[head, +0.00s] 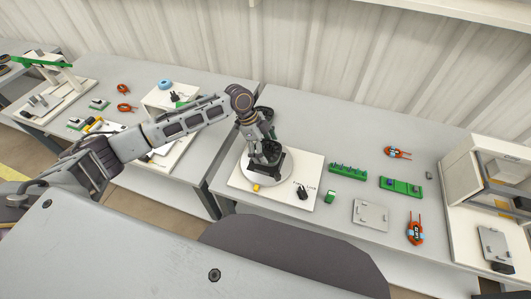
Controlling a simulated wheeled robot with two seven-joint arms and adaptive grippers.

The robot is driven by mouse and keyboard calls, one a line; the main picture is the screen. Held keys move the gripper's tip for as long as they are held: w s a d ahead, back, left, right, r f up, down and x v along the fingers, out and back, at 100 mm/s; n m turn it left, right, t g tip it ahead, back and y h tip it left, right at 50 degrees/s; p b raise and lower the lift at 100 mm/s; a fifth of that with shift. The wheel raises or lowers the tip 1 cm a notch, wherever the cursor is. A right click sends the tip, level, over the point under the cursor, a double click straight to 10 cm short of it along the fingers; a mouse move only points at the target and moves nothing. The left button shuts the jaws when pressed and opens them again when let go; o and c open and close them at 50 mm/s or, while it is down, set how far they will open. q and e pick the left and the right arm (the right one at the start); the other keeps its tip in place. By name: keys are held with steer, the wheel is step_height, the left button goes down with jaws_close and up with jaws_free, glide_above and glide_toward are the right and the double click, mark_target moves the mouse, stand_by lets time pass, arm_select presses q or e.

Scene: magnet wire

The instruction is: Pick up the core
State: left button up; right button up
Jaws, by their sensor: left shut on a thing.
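My left gripper (265,153) reaches down over a round white disc (263,180) on a pale board (312,165). It is shut on a dark piece, which I take to be the core; the fingers and the black parts around them hide most of it. I cannot tell whether the piece still touches the black fixture on the disc. My right gripper is not in view.
A small yellow piece (256,188) lies on the disc's front edge. A black item (302,193) lies on the board. To the right are a green block (348,170), a green tray (400,186), a grey plate (371,215) and orange-handled tools (415,230).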

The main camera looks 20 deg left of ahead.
arm_select(q)
step_height(320, 180, up, 6)
stand_by(0.4)
steer(key=shift+w, duration=0.15)
stand_by(0.4)
